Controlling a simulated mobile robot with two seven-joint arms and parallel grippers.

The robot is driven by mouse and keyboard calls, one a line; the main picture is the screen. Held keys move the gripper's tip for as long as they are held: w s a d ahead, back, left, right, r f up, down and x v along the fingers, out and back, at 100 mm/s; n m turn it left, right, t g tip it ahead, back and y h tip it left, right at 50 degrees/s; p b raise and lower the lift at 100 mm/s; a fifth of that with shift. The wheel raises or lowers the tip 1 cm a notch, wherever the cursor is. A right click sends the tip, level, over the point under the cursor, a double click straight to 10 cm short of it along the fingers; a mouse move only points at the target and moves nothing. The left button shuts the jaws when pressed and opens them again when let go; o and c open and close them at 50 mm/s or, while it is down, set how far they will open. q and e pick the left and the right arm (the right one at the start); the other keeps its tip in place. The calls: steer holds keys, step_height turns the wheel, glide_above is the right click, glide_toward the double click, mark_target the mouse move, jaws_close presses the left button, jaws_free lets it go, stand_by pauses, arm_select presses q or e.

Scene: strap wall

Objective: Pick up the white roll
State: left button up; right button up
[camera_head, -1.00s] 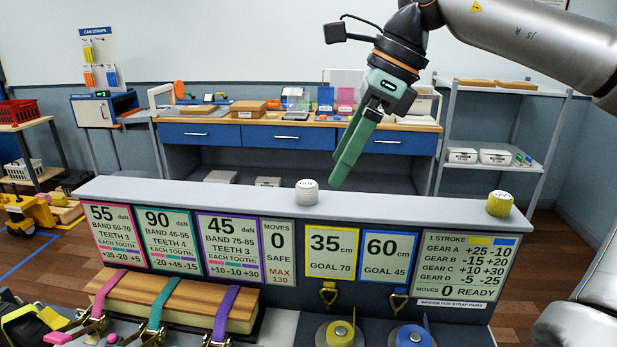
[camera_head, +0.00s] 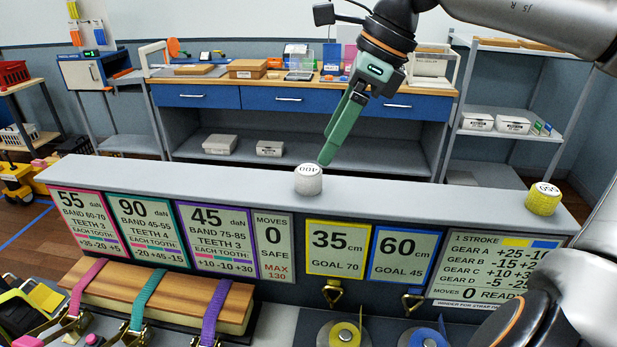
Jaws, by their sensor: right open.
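The white roll (camera_head: 308,180) stands upright on the grey top ledge of the strap wall, near its middle, with dark marks on its top face. My right gripper (camera_head: 325,160) comes down from the upper right, with green fingers pointing down and to the left. Its fingertips are just above and behind the roll's upper right side in the picture. It is open and holds nothing; one finger largely overlaps the other from this angle. Whether the tips touch the roll cannot be told. My left gripper is not in view.
A yellow roll (camera_head: 543,198) stands at the ledge's right end. The ledge (camera_head: 420,194) between the rolls is clear. Panels with numbers cover the wall's front. Straps with ratchets cross a wooden block (camera_head: 170,290) below. A blue-drawered bench (camera_head: 280,98) stands behind.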

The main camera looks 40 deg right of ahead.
mark_target(313, 169)
steer(key=x, duration=0.7)
steer(key=shift+w+d+f+p, duration=0.2)
steer(key=shift+w+f+p, duration=0.05)
steer(key=shift+w+p, duration=0.1)
steer(key=shift+c, duration=0.2)
jaws_close()
